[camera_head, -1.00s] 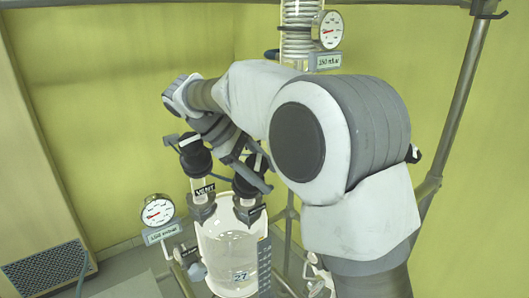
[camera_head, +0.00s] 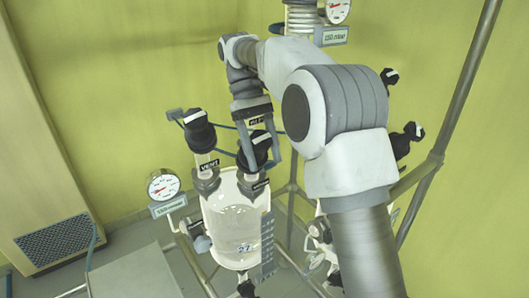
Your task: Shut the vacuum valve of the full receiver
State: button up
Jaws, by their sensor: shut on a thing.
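The receiver (camera_head: 225,222) is a clear glass vessel marked 27, holding clear liquid. Two black-knobbed valves stand on its top. The left valve (camera_head: 201,138) carries a VENT label. The right valve (camera_head: 252,160) has a black knob with a white bar across its top; the label at its base is too small to read. My gripper (camera_head: 259,148) comes down from above and is shut on the right valve's knob. The fingers partly hide the knob.
A round gauge (camera_head: 163,185) with a display plate is left of the receiver. Another gauge (camera_head: 338,10) is at the top right. Metal frame poles (camera_head: 468,110) and several black knobs stand on the right.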

jog(key=shift+f, duration=0.15)
dwell(0.4)
jog(key=o, duration=1.4)
